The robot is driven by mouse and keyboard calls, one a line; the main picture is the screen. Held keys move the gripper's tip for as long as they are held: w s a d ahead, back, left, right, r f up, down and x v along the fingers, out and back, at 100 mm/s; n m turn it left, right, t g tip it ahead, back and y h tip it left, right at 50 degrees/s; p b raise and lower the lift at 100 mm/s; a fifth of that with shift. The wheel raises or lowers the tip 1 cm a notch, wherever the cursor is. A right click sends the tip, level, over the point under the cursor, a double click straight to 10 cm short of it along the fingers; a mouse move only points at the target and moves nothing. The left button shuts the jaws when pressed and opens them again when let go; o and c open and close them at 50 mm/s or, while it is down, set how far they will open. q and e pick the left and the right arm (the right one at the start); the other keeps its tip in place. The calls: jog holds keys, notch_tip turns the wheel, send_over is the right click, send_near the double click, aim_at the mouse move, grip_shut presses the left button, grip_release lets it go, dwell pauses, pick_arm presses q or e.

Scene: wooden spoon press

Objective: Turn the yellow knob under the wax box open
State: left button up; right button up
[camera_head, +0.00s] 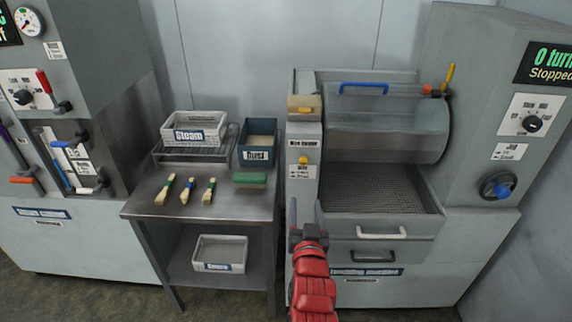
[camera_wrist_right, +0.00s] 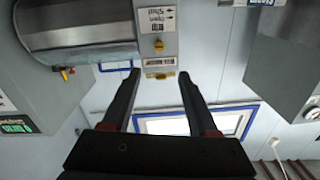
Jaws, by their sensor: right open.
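The wax box (camera_head: 305,104) is a small grey box with a yellowish front, at the top of a grey post on the left side of the drum machine. The yellow knob (camera_head: 303,160) sits below it on the post's front, above a small label. In the right wrist view, which is upside down, the knob (camera_wrist_right: 158,45) and the wax box (camera_wrist_right: 160,63) show beyond the fingers. My right gripper (camera_head: 306,212) is open and empty, below the knob and apart from it. Its fingers (camera_wrist_right: 158,73) stand wide apart in the wrist view. My left gripper is not in view.
The drum machine (camera_head: 387,130) has a blue handle on its lid and white and black handles below. A steel table (camera_head: 150,207) at left holds several wooden pieces, a white Steam bin (camera_head: 195,128) and a dark bin (camera_head: 258,142). A control panel (camera_head: 524,115) stands at right.

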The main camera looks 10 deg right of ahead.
aim_at(303, 163)
jog(key=p+x, duration=0.3)
jog(key=x, duration=1.4)
jog(key=shift+d+r, duration=0.1)
jog(key=shift+d, duration=0.05)
grip_shut()
